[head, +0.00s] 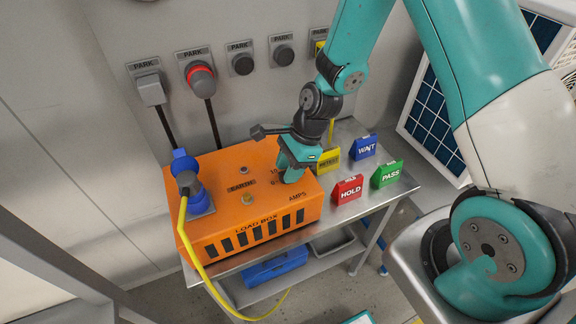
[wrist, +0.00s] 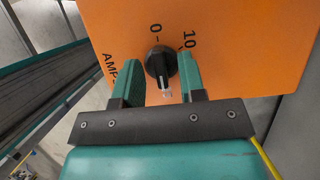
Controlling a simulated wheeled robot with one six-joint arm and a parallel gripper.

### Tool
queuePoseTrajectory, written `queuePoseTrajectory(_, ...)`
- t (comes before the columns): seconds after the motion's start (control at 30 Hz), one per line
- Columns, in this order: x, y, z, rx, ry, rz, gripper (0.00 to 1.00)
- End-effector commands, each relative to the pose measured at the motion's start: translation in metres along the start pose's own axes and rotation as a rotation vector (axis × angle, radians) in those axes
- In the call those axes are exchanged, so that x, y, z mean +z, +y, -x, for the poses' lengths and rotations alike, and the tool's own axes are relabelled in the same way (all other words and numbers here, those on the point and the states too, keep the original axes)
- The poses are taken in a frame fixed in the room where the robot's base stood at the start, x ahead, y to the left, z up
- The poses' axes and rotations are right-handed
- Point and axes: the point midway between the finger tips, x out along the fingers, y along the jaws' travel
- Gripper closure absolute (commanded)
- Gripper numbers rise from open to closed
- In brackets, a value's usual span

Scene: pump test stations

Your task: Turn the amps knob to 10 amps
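The orange load box (head: 235,190) sits on the metal cart. The black amps knob (wrist: 160,62) is on its orange face, with printed marks 0 (wrist: 155,29) and 10 (wrist: 190,39) beyond it in the wrist view. The word AMPS (wrist: 109,70) is at its left. My gripper (wrist: 160,68) has its two green fingers on either side of the knob, open, with a gap at the left finger; contact at the right finger is unclear. A pale strip shows at the knob's near edge; I cannot tell the exact setting. In the head view my gripper (head: 292,172) hides the knob.
A blue plug (head: 190,185) with a yellow cable is at the box's left. WAIT (head: 363,148), HOLD (head: 347,189), PASS (head: 387,174) and a yellow sign (head: 328,159) stand right of the box. Several PARK sockets (head: 240,60) line the wall behind.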

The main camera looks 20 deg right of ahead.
Motion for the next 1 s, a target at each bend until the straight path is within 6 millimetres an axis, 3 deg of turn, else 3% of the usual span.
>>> queuePoseTrajectory(0.27, 0.0002, -0.0001, -0.0011, 0.0, 0.0, 0.0, 0.65)
queuePoseTrajectory(0.4, 0.0002, -0.0001, -0.0009, 0.0, 0.0, 0.0, 0.97)
queuePoseTrajectory(0.43, 0.0002, -0.0001, -0.0009, 0.0, 0.0, 0.0, 1.0)
queuePoseTrajectory(0.77, 0.0004, -0.0003, -0.0004, 0.009, -0.001, 0.021, 1.0)
queuePoseTrajectory(1.0, 0.0008, -0.0014, 0.0004, 0.053, -0.001, 0.128, 1.0)
